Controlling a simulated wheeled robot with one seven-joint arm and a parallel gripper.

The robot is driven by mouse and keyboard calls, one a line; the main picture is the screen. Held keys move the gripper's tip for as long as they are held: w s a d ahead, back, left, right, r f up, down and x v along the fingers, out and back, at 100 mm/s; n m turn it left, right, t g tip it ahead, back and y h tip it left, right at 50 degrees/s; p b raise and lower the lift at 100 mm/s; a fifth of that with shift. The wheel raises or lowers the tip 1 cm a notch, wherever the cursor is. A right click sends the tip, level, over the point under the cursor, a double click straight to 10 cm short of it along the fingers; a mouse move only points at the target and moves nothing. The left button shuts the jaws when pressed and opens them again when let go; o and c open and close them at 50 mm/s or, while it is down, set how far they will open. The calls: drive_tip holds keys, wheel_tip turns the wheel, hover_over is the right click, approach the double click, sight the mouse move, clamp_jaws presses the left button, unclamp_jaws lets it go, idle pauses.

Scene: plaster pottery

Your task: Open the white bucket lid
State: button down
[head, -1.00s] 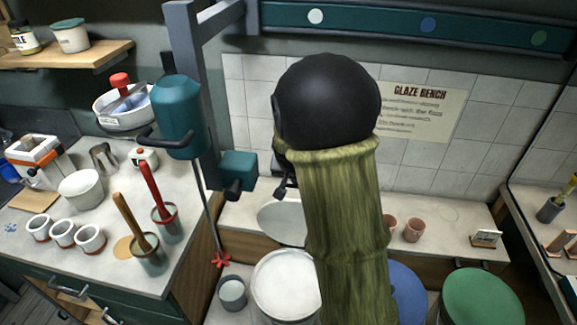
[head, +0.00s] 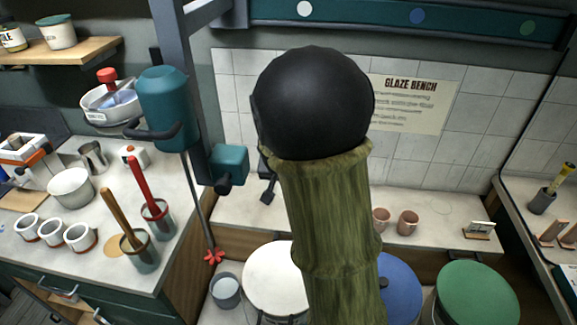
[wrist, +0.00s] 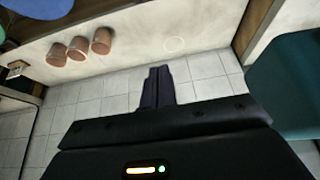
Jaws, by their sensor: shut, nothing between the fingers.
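The white bucket (head: 262,278) stands on the floor level in front of the glaze bench, at the lower middle of the head view. Its round white top looks flat and covered, and my forearm hides its right side. My gripper (head: 268,193) is above and behind the bucket, near the bench, with its fingers partly hidden by my arm. In the wrist view my gripper (wrist: 157,72) has its two fingers together and empty. They point toward the bench and wall tiles. The white bucket is not seen in the wrist view.
A blue-lidded bucket (head: 400,290) and a green-lidded bucket (head: 478,297) stand to the right. A small grey pail (head: 226,290) is left of the white bucket. The teal mixer (head: 165,108) with its red-tipped shaft (head: 214,257) stands close left. Terracotta cups (head: 408,222) are on the bench.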

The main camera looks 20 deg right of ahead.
drive_tip(key=s+a+r, duration=0.3)
drive_tip(key=s+r, duration=0.2)
drive_tip(key=r, duration=0.2)
drive_tip(key=shift+s+a, duration=0.15)
drive_tip(key=shift+s, duration=0.1)
idle(0.4)
drive_tip(key=s+a+f+n+g+y, duration=0.2)
drive_tip(key=s+a+f+n, duration=0.2)
drive_tip(key=s+f, duration=0.5)
drive_tip(key=shift+s+a+n+y, duration=0.4)
drive_tip(key=shift+s+n, duration=0.1)
drive_tip(key=shift+n, duration=0.7)
drive_tip(key=shift+w+d, duration=0.1)
drive_tip(key=shift+d, duration=0.05)
